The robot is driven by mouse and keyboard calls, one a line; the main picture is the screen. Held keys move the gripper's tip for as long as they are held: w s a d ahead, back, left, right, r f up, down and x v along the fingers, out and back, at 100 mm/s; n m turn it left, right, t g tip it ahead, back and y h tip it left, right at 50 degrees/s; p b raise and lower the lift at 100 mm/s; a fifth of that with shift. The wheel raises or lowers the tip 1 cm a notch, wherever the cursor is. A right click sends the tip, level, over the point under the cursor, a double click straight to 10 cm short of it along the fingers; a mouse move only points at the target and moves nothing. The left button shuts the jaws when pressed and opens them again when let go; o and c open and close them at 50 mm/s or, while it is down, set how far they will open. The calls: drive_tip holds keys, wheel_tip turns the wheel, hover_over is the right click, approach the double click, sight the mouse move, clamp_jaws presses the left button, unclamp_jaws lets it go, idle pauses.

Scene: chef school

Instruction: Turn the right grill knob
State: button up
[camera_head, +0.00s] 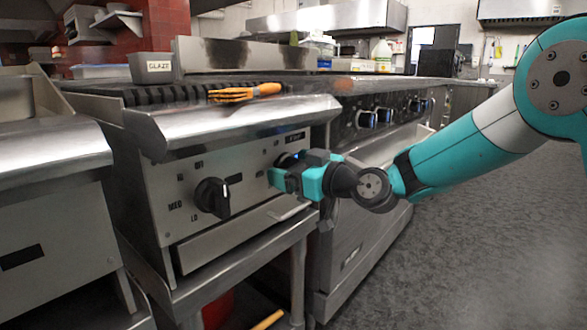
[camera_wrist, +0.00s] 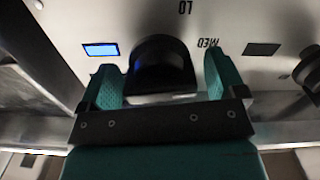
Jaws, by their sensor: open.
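The grill front (camera_head: 235,165) has two black knobs. The right grill knob (camera_wrist: 162,66) is dark and rounded in the wrist view, between the two teal fingers of my gripper (camera_wrist: 158,78). Some panel shows beside the fingers, and I cannot tell whether they touch the knob. In the head view my gripper (camera_head: 283,178) is at the right of the panel and hides most of that knob. The left grill knob (camera_head: 212,197) is clear of my gripper; part of it shows at the right edge of the wrist view (camera_wrist: 309,70).
A blue-lit rectangle (camera_wrist: 100,50) is beside the right knob. An orange-handled brush (camera_head: 245,93) lies on the grill top, near a GLAZE container (camera_head: 152,68). A metal ledge (camera_head: 240,122) overhangs the knobs. A stove with several knobs (camera_head: 375,115) stands to the right, by open floor (camera_head: 480,240).

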drive_tip(key=c, duration=0.9)
drive_tip(key=shift+m, duration=0.3)
drive_tip(key=m+p, duration=0.2)
drive_tip(key=m, duration=0.2)
drive_tip(key=m+p, duration=0.4)
drive_tip(key=m, duration=0.2)
drive_tip(key=shift+r, duration=0.1)
drive_tip(key=m+p, duration=0.4)
drive_tip(key=m, duration=0.1)
drive_tip(key=shift+f+m+p, duration=0.2)
drive_tip(key=shift+m+p, duration=1.5)
drive_tip(key=shift+m, duration=0.5)
